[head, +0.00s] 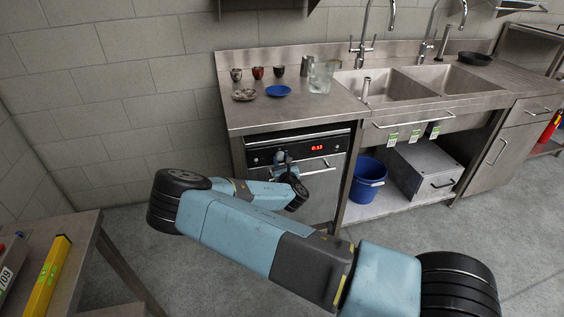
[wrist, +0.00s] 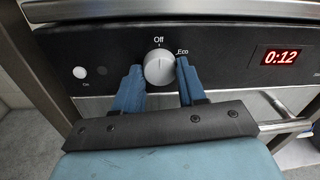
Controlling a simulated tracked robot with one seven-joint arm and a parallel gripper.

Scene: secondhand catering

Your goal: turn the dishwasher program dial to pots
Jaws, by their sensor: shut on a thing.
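The dishwasher (head: 330,183) is built in under the steel counter, with a black control panel across its top. The program dial (wrist: 159,68) is a round light-grey knob in the wrist view. "Off" is printed above it and "Eco" to its upper right; I see no "pots" label, and the dial's lower side is hidden. My gripper (wrist: 160,78) is shut on the dial, one blue finger on each side. In the head view my gripper (head: 282,158) is small at the panel. A red display (wrist: 281,57) reads 0:12.
A bar handle (wrist: 285,126) runs below the panel. A blue bucket (head: 368,178) stands right of the dishwasher. A table (head: 85,235) is at the lower left.

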